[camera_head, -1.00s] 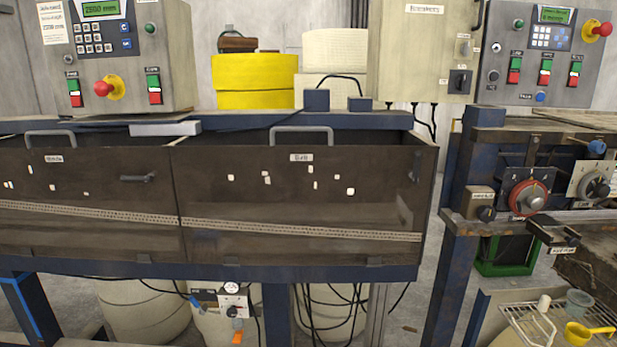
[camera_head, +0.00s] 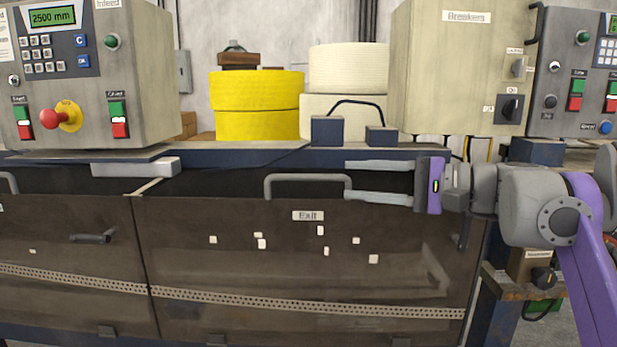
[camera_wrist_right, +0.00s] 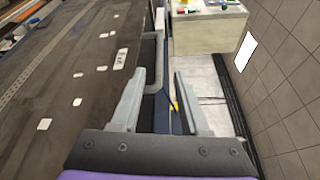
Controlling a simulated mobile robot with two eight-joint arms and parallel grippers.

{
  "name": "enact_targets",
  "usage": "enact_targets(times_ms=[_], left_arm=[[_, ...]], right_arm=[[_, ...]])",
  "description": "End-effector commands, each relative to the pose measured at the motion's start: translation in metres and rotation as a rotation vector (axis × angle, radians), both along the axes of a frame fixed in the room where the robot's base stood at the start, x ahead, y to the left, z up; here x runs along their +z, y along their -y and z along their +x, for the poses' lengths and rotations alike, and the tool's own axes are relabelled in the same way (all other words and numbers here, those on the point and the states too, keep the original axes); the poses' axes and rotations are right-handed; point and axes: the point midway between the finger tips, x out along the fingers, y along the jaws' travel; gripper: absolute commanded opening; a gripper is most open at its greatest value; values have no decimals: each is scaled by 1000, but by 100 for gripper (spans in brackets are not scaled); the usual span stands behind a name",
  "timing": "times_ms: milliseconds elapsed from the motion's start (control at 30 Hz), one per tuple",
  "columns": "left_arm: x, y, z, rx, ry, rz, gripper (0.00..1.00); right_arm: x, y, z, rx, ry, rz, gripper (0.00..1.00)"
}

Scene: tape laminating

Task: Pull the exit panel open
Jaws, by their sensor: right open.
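The exit panel (camera_head: 190,285) is a dark, see-through door with an "Exit" label (camera_head: 308,215), and it looks shut. Its grey bar handle (camera_head: 300,177) runs along the top edge. My right gripper (camera_head: 348,181) comes in from the right, fingers pointing left, at the handle's right end. Its jaws are open with a wide gap. In the right wrist view, the exit panel (camera_wrist_right: 60,85) fills the left side and the handle (camera_wrist_right: 131,45) lies just ahead of the fingers (camera_wrist_right: 160,75). I cannot tell whether a finger touches the handle. My left gripper is out of view.
A control box (camera_head: 150,70) stands at the left on the blue beam (camera_head: 230,155). A "Breakers" cabinet (camera_head: 455,75) stands behind my right arm. Yellow (camera_head: 255,105) and cream rolls (camera_head: 348,70) sit behind. Another dark panel (camera_head: 65,290) adjoins at the left.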

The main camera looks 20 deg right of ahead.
Motion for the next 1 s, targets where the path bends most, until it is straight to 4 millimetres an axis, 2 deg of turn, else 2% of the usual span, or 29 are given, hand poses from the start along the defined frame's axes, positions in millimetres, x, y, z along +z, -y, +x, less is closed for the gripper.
enact_targets(times_ms=[200, 400, 600, 867, 900, 1000], left_arm=[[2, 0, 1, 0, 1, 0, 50], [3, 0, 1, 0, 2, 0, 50], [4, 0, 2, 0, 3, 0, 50], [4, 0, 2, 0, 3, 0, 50], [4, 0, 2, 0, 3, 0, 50], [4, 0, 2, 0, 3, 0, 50]], right_arm=[[-3, -36, 26, 7, -1, 0, 45], [-5, -61, 46, 6, -1, -2, 45], [-7, -72, 55, 2, -1, -3, 45], [-7, -73, 57, 1, -1, -3, 45], [-7, -73, 57, 1, -1, -3, 43], [-7, -73, 56, 1, -1, -3, 25]])
